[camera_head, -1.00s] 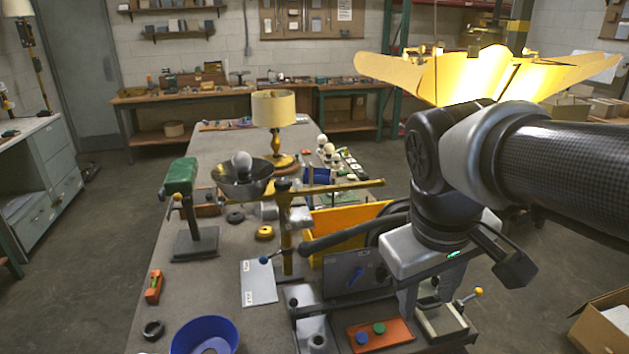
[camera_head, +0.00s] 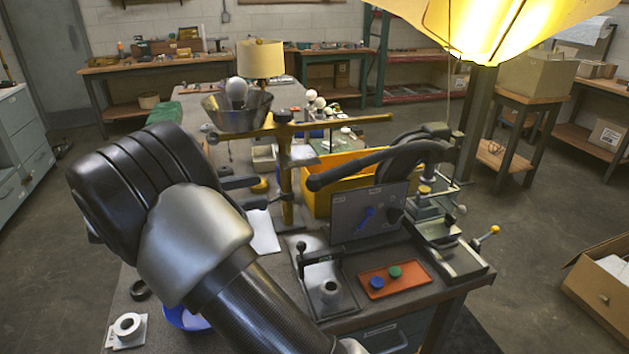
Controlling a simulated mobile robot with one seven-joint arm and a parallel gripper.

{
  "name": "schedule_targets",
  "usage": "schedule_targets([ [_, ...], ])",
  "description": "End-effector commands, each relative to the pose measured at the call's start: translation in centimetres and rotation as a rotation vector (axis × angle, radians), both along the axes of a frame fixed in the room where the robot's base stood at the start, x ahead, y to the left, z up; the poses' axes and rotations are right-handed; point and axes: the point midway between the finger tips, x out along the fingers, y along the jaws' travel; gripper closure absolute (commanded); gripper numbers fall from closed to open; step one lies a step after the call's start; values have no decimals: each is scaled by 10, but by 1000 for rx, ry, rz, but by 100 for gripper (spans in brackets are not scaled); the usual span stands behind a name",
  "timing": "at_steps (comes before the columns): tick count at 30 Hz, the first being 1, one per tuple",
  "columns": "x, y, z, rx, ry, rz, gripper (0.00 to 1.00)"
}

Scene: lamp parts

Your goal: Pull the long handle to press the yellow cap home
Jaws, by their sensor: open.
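The long black handle (camera_head: 345,170) sticks out to the left from a dark arbor press (camera_head: 415,160) on the right side of the bench. It slopes slightly down to a thick rounded grip end. A small yellow cap (camera_head: 424,190) shows under the press head, above the press base; I cannot tell how far it is seated. My gripper (camera_head: 250,192) is mostly hidden behind my own arm at the left. Its dark fingers point right, open and apart from the handle, with the brass post between them and the handle's end.
A brass post with a crossbar (camera_head: 287,170) stands left of the handle. A yellow bin (camera_head: 325,197) and an upright grey panel (camera_head: 365,215) lie below it. An orange tray (camera_head: 393,279) is in front. A glowing yellow shade (camera_head: 490,30) hangs above right.

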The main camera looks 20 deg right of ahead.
Motion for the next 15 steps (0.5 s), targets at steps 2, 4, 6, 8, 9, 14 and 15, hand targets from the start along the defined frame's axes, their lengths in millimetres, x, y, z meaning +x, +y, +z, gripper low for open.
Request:
schedule_targets([
  [2, 0, -11, 1, 0, 0, -3, 59],
  [4, 0, -23, 0, 0, 0, -5, 59],
  [6, 1, -37, 0, 1, 0, -6, 59],
  [8, 1, -51, 0, 2, -1, -6, 59],
  [9, 1, -60, 0, 2, -1, -6, 59],
  [14, 3, -95, -1, 3, 0, -6, 59],
  [15, 3, -104, -1, 3, -1, -6, 59],
])
